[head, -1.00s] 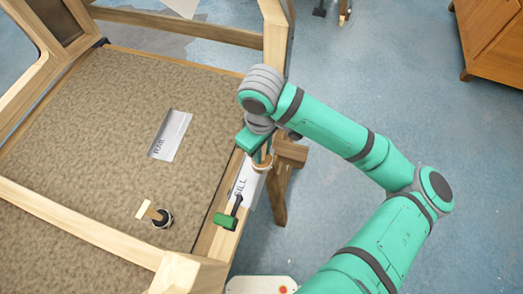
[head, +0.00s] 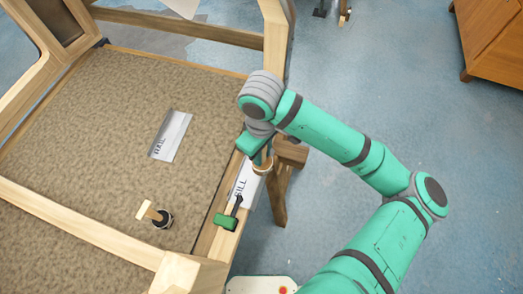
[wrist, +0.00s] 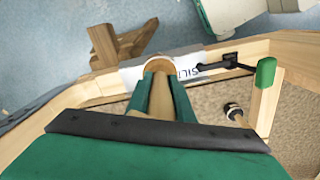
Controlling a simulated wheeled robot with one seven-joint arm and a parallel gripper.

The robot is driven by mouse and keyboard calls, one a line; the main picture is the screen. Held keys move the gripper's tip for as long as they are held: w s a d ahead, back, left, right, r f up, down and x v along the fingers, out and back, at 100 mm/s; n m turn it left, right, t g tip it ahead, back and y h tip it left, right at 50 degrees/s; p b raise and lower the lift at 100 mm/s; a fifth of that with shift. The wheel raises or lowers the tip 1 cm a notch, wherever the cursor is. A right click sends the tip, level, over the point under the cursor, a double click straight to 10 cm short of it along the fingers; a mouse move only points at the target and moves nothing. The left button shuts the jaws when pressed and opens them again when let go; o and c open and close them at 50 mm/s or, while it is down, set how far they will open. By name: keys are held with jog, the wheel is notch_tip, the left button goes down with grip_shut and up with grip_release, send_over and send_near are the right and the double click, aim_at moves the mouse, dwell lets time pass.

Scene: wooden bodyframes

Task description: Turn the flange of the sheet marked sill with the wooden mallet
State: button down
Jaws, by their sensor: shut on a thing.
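The sheet marked sill (head: 246,187) is pale and lies along the right wooden edge beam, its outer part sticking out past the beam. It also shows in the wrist view (wrist: 134,72), partly covered by the mallet. A clamp with a green handle (head: 226,221) sits on the beam at the sheet's near end. My gripper (wrist: 162,92) is shut on the wooden mallet (wrist: 161,66), whose round head is beyond the fingertips. In the head view the mallet (head: 262,167) is over the sheet's far end; I cannot tell whether it touches.
A second sheet (head: 171,135), with lettering like "RAIL", lies on the brown floor panel (head: 100,130). A wooden trestle (head: 283,175) is just right of the sill.

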notch_tip(320, 180, down, 8)
jog(key=shift+r, duration=0.2)
notch_tip(320, 180, up, 9)
jog(key=shift+f, duration=0.15)
dwell(0.5)
